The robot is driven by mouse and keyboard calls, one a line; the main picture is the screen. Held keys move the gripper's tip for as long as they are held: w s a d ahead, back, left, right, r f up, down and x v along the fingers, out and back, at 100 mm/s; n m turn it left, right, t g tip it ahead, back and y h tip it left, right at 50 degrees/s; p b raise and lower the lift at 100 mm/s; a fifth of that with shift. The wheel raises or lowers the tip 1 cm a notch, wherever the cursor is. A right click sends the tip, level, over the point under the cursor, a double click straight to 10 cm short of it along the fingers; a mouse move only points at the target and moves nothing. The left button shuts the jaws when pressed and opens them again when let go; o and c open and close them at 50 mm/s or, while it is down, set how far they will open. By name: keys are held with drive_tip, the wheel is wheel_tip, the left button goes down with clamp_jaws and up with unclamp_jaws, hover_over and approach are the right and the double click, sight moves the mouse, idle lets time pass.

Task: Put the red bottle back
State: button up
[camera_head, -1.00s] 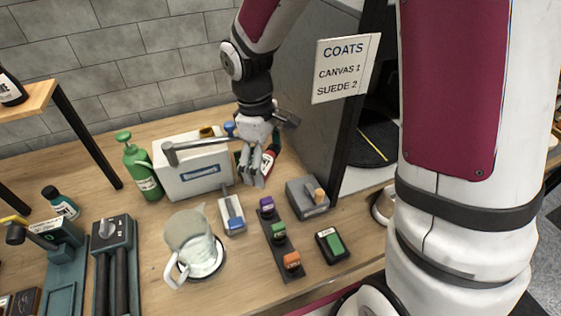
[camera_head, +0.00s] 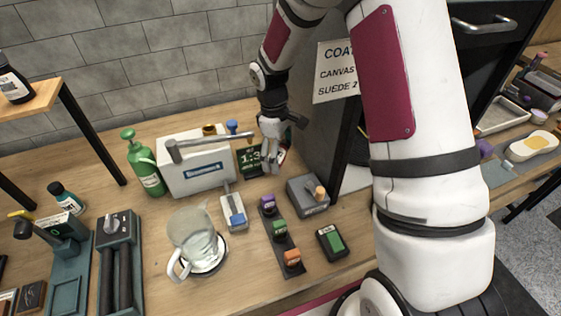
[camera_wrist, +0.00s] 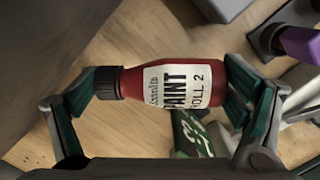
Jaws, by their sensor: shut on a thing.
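The red bottle has a black cap and a white label reading "PAINT" and "ROLL 2"; it lies across the wrist view (camera_wrist: 135,84). My gripper (camera_wrist: 160,98) is shut on it, one finger at the cap end and the other at the base end. In the head view my gripper (camera_head: 270,162) points down between the white machine and the dark grey cabinet. Only a small red and white part of the bottle (camera_head: 282,156) shows behind the fingers there. Whether the bottle touches the table is hard to tell.
A dark display (camera_head: 249,158) reading "1:3" stands close left of my gripper, beside the white box machine (camera_head: 197,172). The grey cabinet (camera_head: 322,135) with a "COATS" sign is close right. A grey box (camera_head: 308,196), colored blocks and a glass pitcher (camera_head: 193,236) stand in front.

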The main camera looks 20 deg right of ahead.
drive_tip(key=shift+f, duration=1.85)
drive_tip(key=shift+f, duration=0.1)
drive_tip(key=o, duration=1.1)
drive_tip(key=shift+c, duration=0.2)
